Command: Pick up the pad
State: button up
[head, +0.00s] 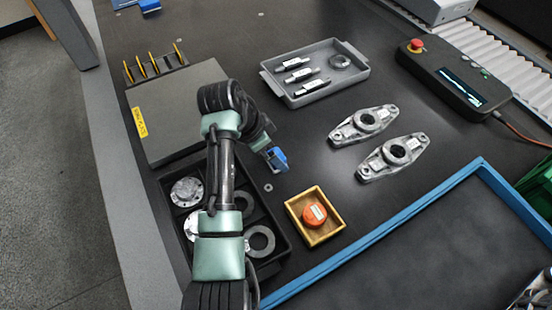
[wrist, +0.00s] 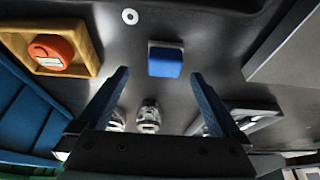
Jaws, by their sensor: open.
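A small blue block, which I take to be the pad (wrist: 165,62), lies on the dark table in the wrist view, ahead of my gripper (wrist: 160,75) and in line with the gap between its fingers. The two dark blue fingers are spread and nothing is between them. In the head view the end of my arm is over the middle of the table, with a blue shape (head: 277,159) at its tip. I cannot tell there how much of that is pad and how much is finger.
A small washer (head: 268,187) lies nearby. A wooden box (head: 327,236) holds a red round piece (head: 315,214). Two metal castings (head: 394,156), a grey tray (head: 296,99) of parts, a grey block (head: 170,115) and a dark bin (head: 283,247) surround the spot. A blue-edged frame (head: 380,233) lies lower right.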

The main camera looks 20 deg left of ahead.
jog(key=x, duration=0.3)
jog(key=b+x, duration=0.1)
jog(key=shift+w+a+f, duration=0.2)
jog(key=shift+a+f, duration=0.05)
jog(key=shift+f, duration=0.1)
jog(key=c, duration=1.5)
jog(key=shift+o, duration=0.2)
jog(key=shift+r, duration=0.1)
notch_tip(320, 180, up, 10)
jog(key=shift+f+p, duration=0.1)
jog(key=shift+p, duration=0.75)
